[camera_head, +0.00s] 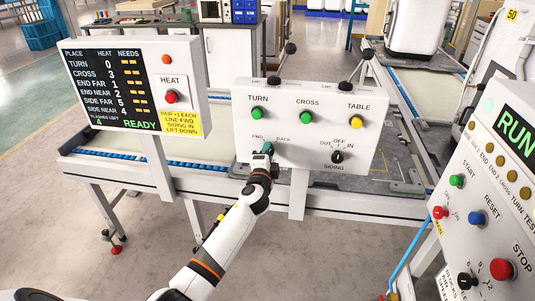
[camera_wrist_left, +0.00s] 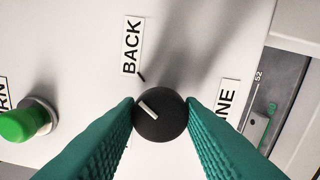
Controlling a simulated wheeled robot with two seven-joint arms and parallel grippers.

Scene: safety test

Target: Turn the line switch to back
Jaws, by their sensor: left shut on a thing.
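The line switch is a round black knob (camera_wrist_left: 165,122) with a white pointer mark, on a white panel (camera_head: 230,118). In the left wrist view the pointer aims to the upper left, short of the tick by the BACK label (camera_wrist_left: 131,45). The LINE label (camera_wrist_left: 226,102) is partly covered by a finger. My left gripper (camera_head: 264,152) has its green fingers on both sides of the knob, shut on it. In the head view the gripper hides the knob, between the FWD and BACK labels. My right gripper is not in view.
Green TURN (camera_head: 257,113) and CROSS (camera_head: 306,117) buttons and a yellow TABLE button (camera_head: 356,122) sit above. The black siding knob (camera_head: 337,157) is to the right. A display board (camera_head: 135,90) with a red HEAT button stands left; a RUN/STOP panel (camera_head: 485,215) stands right.

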